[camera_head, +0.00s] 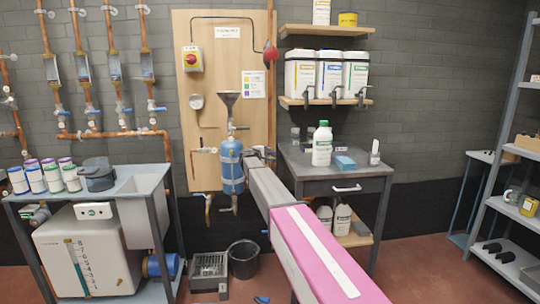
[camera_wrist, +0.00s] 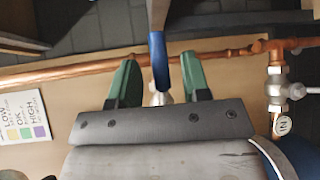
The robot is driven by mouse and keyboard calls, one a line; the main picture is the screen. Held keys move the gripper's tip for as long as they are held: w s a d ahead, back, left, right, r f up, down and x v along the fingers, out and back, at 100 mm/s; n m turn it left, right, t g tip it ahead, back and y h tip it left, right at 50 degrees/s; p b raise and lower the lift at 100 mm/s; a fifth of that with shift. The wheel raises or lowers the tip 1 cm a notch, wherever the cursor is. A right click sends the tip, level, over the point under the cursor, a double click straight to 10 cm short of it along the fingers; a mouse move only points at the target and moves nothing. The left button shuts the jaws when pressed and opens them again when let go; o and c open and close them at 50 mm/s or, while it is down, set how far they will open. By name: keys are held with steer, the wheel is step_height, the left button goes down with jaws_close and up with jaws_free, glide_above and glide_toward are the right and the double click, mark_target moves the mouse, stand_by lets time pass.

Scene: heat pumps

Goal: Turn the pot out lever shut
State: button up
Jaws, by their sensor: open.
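The dosing pot (camera_head: 231,168) is an upright blue cylinder with a funnel on top, mounted on a wooden board. My arm reaches from the lower right to its right side. My gripper (camera_wrist: 160,75) is open, its green fingers on either side of a blue lever (camera_wrist: 159,62). Clear gaps show between the lever and both fingers. The lever points up in the wrist view, across a copper pipe behind it, from a metal fitting (camera_wrist: 160,97) partly hidden by my gripper. No tag shows on this lever. In the head view my arm hides the fingertips and lever.
A valve with an IN tag (camera_wrist: 283,125) sits at the right of the wrist view. The copper pipe (camera_wrist: 75,70) runs close behind my fingers. A grey bench (camera_head: 335,185) with bottles stands right of the pot. A black bucket (camera_head: 243,258) stands below.

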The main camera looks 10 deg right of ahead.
steer(key=shift+x, duration=1)
jaws_close()
